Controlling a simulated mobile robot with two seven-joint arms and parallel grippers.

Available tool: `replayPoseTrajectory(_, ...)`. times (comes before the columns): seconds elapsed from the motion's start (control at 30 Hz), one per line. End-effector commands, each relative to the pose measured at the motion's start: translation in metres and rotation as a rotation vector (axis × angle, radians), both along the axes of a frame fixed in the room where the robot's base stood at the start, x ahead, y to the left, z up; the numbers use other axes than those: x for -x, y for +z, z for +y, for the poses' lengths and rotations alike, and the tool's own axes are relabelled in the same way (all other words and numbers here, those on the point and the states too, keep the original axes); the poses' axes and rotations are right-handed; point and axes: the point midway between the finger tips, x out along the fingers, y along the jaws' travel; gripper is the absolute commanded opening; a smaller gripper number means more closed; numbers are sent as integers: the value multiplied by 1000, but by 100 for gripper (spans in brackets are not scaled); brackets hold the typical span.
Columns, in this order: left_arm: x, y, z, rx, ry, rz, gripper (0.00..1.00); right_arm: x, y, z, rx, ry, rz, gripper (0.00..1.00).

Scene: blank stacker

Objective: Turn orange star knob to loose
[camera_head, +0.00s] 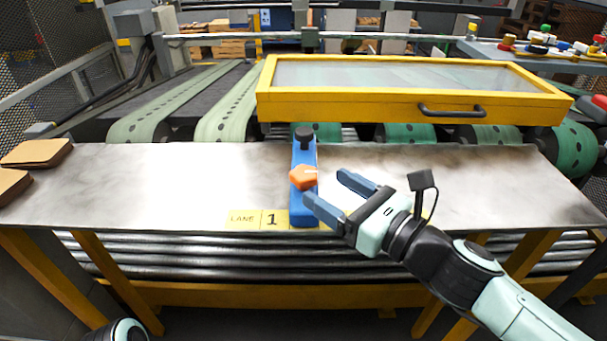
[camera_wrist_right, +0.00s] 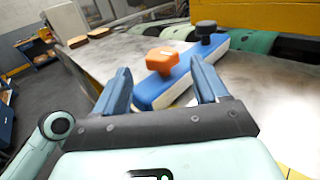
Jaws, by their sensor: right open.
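The orange star knob (camera_head: 303,178) sits on top of a blue bar (camera_head: 301,217) that lies on the metal table at the lane 1 label. In the right wrist view the knob (camera_wrist_right: 162,60) appears beyond and between my fingertips. A black knob (camera_head: 304,133) stands at the bar's far end. My right gripper (camera_head: 325,187) is open, with its two blue fingers pointing toward the orange knob from the right. Nothing is between the fingers, and whether a fingertip touches the knob or bar is unclear. My left gripper is not in view.
A yellow-framed clear cover (camera_head: 410,108) with a black handle stands behind the table (camera_head: 160,185). Brown blanks (camera_head: 38,152) lie at the far left. Green belts (camera_head: 150,115) run behind. The table is clear left and right of the bar.

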Motion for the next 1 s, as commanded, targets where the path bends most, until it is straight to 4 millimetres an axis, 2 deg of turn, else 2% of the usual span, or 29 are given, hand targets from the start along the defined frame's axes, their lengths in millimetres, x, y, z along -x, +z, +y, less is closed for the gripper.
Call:
replayPoseTrajectory(0.1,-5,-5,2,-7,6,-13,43,-19,-2,19,3,2,1,73)
replayPoseTrajectory(0.3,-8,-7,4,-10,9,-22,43,-40,-1,40,3,0,0,73)
replayPoseTrajectory(0.5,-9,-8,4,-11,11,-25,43,-49,0,48,1,-1,0,73)
replayPoseTrajectory(0.77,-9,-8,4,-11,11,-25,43,-49,0,49,1,-1,0,73)
replayPoseTrajectory(0.87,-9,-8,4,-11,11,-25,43,-49,0,49,1,-1,0,43)
replayPoseTrajectory(0.9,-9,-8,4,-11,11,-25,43,-49,0,49,1,-1,0,30)
replayPoseTrajectory(0.93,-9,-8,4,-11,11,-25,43,-49,0,49,1,-1,0,22)
replayPoseTrajectory(1.0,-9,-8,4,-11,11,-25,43,-49,0,49,1,-1,0,22)
